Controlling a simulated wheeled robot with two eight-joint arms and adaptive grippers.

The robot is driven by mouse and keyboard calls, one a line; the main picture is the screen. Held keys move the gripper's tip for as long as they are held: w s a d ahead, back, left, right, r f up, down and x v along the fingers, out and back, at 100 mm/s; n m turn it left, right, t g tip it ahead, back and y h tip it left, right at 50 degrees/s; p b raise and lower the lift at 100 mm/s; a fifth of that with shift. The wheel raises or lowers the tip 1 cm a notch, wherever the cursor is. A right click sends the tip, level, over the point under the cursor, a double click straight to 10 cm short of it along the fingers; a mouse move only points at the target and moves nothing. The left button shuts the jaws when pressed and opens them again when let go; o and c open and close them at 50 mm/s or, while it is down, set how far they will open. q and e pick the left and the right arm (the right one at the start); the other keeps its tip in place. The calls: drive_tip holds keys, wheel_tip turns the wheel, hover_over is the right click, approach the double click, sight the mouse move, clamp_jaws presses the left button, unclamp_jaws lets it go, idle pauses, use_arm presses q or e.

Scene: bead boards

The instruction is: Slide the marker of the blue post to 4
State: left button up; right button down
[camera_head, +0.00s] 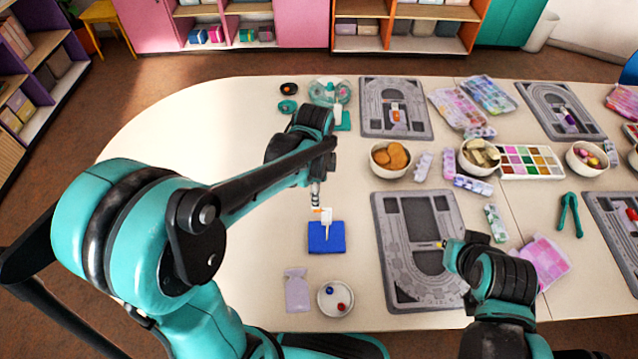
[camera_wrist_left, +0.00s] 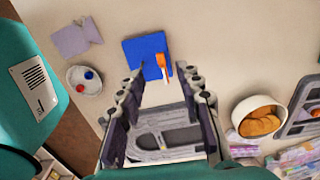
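The blue post has a flat blue base (camera_head: 326,239) on the table, with a pale upright (camera_head: 327,224) rising from it. An orange marker (camera_head: 317,210) shows near the top of the upright. In the left wrist view the blue base (camera_wrist_left: 143,50) and the orange marker (camera_wrist_left: 165,62) lie beyond the fingertips. My left gripper (camera_head: 316,195) is just above and behind the marker in the head view. Its fingers stand apart with nothing between them in the left wrist view (camera_wrist_left: 160,90). My right gripper (camera_head: 447,258) is over the near bead board's right edge; its finger gap is unclear. The scale numbers are unreadable.
A grey bead board (camera_head: 378,258) lies right of the blue post. A white dish (camera_head: 335,299) with red and blue pieces and a lilac card (camera_head: 297,290) lie in front. A teal post base (camera_head: 342,122) stands behind. A bowl of orange pieces (camera_head: 389,170) is behind right.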

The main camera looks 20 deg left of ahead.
sight(323, 210)
use_arm(q)
wheel_tip(323, 210, down, 6)
drive_tip(key=shift+f+b, duration=0.2)
drive_tip(key=shift+b, duration=0.95)
clamp_jaws()
